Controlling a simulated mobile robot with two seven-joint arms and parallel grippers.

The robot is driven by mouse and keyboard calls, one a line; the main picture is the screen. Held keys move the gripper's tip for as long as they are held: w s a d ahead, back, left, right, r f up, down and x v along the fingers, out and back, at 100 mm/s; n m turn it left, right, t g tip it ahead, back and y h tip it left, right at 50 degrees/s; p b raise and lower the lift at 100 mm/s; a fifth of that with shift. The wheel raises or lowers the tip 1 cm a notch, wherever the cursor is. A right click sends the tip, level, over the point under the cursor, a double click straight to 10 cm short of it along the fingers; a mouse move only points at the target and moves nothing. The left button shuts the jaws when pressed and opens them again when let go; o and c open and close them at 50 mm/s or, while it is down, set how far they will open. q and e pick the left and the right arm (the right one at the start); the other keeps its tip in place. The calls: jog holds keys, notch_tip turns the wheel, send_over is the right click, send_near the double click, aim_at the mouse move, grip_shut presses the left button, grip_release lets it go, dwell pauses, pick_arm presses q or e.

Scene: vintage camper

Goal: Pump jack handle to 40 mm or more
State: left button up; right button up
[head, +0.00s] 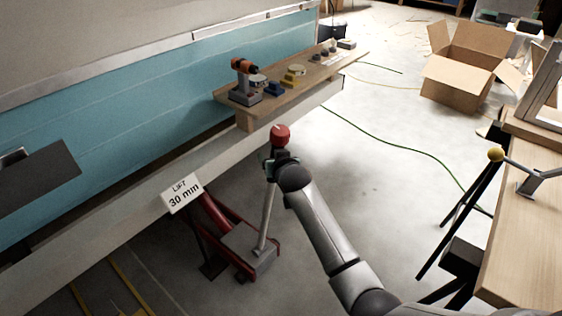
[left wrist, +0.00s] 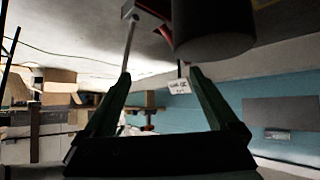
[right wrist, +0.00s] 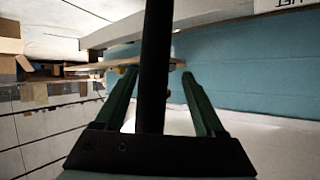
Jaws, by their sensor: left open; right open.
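The red floor jack (head: 240,248) stands under the pale beam along the trailer. Its grey handle (head: 266,215) rises nearly upright to a red knob (head: 281,132). A white sign (head: 182,192) on the beam reads "LIFT 30 mm". My right gripper (head: 273,164) is at the upper handle, just below the knob. In the right wrist view a dark upright bar, apparently the handle (right wrist: 154,70), passes between its open fingers; contact cannot be told. My left gripper (left wrist: 160,90) is open and empty in its wrist view, which also shows the handle (left wrist: 129,48). It is outside the head view.
A wooden shelf (head: 318,76) with tools on it runs along the trailer. A wooden workbench (head: 530,240) with dark legs stands at the right. An open cardboard box (head: 460,75) and a green cable (head: 400,148) are on the floor. The floor right of the jack is clear.

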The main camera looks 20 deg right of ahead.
jog(key=shift+s+r, duration=0.35)
jog(key=shift+s, duration=0.3)
pick_arm(q)
jog(key=shift+s+d+r+g+p, duration=0.2)
jog(key=shift+s+p, duration=0.1)
jog(key=shift+p, duration=0.3)
jog(key=shift+s+d+r+g+p, duration=0.1)
jog(key=shift+s+g+p, duration=0.15)
jog(key=shift+p, duration=0.3)
pick_arm(e)
jog(key=v, duration=0.7)
jog(key=shift+s, duration=0.2)
